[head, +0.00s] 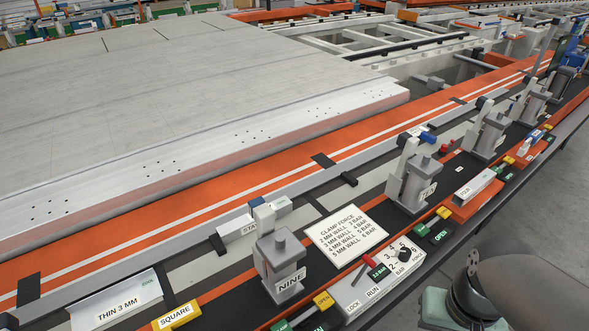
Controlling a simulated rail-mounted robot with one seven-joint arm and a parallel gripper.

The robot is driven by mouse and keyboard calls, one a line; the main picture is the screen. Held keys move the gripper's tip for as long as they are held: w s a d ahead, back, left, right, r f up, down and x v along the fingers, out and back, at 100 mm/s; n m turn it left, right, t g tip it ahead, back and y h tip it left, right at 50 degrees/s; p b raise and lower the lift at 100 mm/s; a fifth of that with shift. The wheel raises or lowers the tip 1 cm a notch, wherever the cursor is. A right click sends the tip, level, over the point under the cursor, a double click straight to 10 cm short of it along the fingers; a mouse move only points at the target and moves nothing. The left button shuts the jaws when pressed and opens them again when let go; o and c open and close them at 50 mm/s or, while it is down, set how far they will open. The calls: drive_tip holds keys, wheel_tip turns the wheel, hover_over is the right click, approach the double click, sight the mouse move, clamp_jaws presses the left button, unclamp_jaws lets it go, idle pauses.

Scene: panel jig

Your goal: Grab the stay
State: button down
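A pale grey bar (235,229), its label reading "STA" with the rest hidden, lies along the rail behind the clamp marked NINE (279,265). A black strap or bracket (217,243) is at the bar's left end. My gripper is not in view; only a dark part of my arm shows at the bottom right.
A panel with a lever and a dial (375,278) sits right of clamp NINE. A clamp marked TEN (416,187) and more clamps stand farther right. A "THIN 3 MM" piece (118,302) and a yellow SQUARE block (177,315) are at lower left.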

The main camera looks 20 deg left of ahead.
idle(0.4)
drive_tip(key=c, duration=0.8)
unclamp_jaws()
drive_tip(key=shift+c, duration=0.2)
